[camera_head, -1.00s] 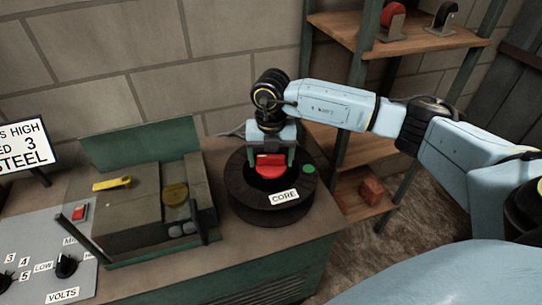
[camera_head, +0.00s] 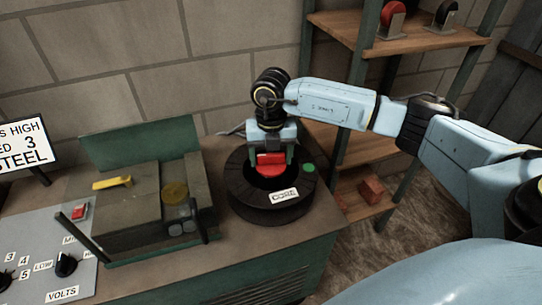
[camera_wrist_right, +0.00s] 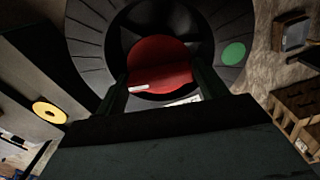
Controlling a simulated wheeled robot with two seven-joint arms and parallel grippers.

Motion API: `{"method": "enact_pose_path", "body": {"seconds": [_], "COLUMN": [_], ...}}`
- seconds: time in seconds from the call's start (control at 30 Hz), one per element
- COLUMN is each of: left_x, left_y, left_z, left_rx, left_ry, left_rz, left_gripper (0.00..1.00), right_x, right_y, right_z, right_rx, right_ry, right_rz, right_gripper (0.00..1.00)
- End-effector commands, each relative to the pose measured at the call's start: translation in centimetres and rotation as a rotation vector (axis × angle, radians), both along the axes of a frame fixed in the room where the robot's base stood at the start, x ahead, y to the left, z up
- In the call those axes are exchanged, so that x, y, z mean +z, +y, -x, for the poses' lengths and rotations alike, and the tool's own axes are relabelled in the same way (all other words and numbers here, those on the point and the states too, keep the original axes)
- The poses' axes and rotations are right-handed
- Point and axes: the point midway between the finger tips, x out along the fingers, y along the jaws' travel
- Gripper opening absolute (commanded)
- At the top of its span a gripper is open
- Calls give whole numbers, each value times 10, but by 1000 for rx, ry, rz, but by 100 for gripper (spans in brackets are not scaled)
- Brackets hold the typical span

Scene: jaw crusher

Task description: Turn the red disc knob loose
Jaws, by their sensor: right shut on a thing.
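The red disc knob (camera_head: 270,169) sits in the middle of a round black ring-shaped housing with a "CORE" label (camera_head: 284,196). My right gripper (camera_head: 272,157) points down over the housing and is shut on the knob, one finger on each side. In the right wrist view the red knob (camera_wrist_right: 158,64) shows between the two dark fingers (camera_wrist_right: 160,90), with a small pale mark on its face. The gripper hides part of the knob. My left gripper is not in view.
A green dot (camera_head: 309,168) is on the housing's right side. Left of it stands a machine with a yellow lever (camera_head: 112,182) and a green back plate (camera_head: 140,142). A control panel (camera_head: 40,262) is at far left. A wooden shelf (camera_head: 400,40) stands behind my right arm.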

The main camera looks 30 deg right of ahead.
Motion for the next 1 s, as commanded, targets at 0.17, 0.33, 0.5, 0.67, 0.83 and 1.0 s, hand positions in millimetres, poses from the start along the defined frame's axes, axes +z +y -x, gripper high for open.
{"method": "enact_pose_path", "body": {"seconds": [0.17,0.33,0.5,0.67,0.83,1.0], "left_x": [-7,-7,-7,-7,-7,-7], "left_y": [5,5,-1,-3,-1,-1], "left_z": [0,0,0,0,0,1], "left_rx": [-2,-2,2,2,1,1], "left_ry": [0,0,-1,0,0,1], "left_rz": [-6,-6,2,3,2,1], "left_gripper": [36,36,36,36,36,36], "right_x": [-4,-4,-4,-3,-2,5], "right_y": [-1,-1,-1,-1,-1,0], "right_z": [2,2,2,2,1,0], "right_rx": [180,224,222,221,220,220], "right_ry": [4,6,7,5,4,0], "right_rz": [3,2,2,2,1,1], "right_gripper": [49,49,79,97,97,97]}}
